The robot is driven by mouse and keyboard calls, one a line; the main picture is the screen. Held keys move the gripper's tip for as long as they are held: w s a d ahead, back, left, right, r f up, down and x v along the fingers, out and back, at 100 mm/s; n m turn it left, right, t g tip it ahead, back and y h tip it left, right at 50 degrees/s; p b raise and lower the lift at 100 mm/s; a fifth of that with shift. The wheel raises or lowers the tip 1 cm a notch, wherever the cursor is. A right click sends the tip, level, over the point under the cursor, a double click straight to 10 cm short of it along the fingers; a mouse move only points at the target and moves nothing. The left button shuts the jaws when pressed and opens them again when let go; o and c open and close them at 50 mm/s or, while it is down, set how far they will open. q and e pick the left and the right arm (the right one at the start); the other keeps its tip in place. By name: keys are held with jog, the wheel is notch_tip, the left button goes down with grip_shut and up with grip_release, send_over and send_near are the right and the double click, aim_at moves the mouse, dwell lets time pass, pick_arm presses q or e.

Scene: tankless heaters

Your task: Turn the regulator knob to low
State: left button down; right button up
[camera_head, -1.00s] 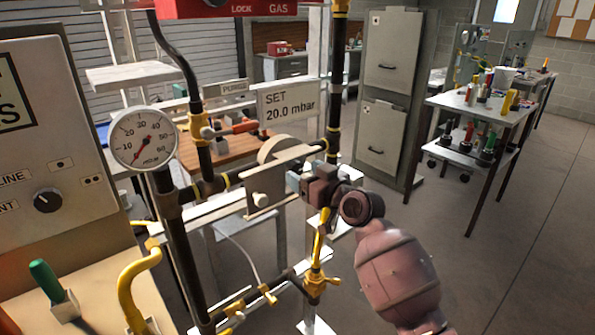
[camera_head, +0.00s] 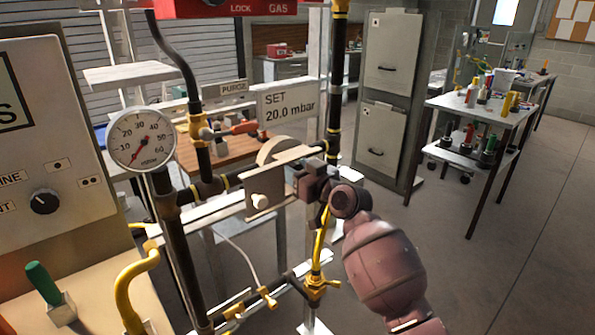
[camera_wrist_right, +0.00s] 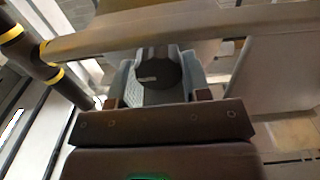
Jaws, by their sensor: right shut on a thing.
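The regulator (camera_head: 285,152), a tan rounded body with a flat plate (camera_head: 280,181) in front, sits on the dark pipe frame under the sign "SET 20.0 mbar" (camera_head: 288,106). In the right wrist view a dark round regulator knob (camera_wrist_right: 158,70) lies between the pale fingers of my right gripper (camera_wrist_right: 160,92). The fingers are shut on it. In the head view my right gripper (camera_head: 316,182) is at the right end of the plate, which hides its fingertips. The knob is hidden there, and its setting cannot be read. My left gripper is out of view.
A round gauge (camera_head: 142,138) has its red needle near the low end. Pipes, yellow valves (camera_head: 315,285) and the plate crowd my right gripper. A panel with a black knob (camera_head: 44,200) stands left. Floor is open on the right beside a cart (camera_head: 470,118).

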jog(key=shift+f+n+b, duration=0.1)
jog(key=shift+n+b, duration=0.25)
jog(key=shift+n, duration=1.75)
jog(key=o, duration=0.9)
